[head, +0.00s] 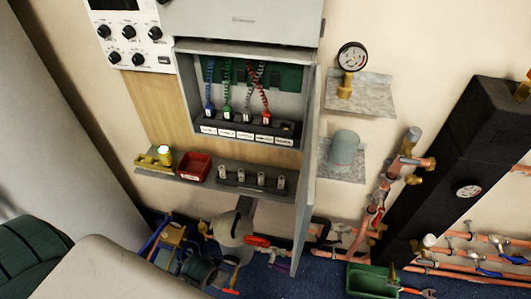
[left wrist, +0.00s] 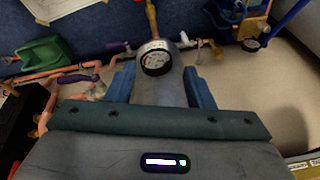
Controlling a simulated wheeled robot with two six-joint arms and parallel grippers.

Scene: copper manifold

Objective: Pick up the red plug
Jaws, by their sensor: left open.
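The red plug (head: 266,116) sits at the right end of a row of plugs in the open grey cabinet, on a red-and-dark coiled cable. It appears upright in the black labelled socket strip (head: 288,131). Blue, green and black-and-white plugs stand to its left. The red plug cannot be made out in the left wrist view. My left gripper (left wrist: 160,76) shows there with its blue fingers apart. A round gauge (left wrist: 155,60) and a grey cylinder appear between the fingers; I cannot tell their distance. My right gripper is not visible.
The open cabinet door (head: 308,165) projects at the right of the sockets. Below is a shelf (head: 224,171) with a red bin (head: 194,167), a yellow object and a row of metal pieces. Copper pipes (head: 372,218) and a green tray (head: 372,279) lie at lower right.

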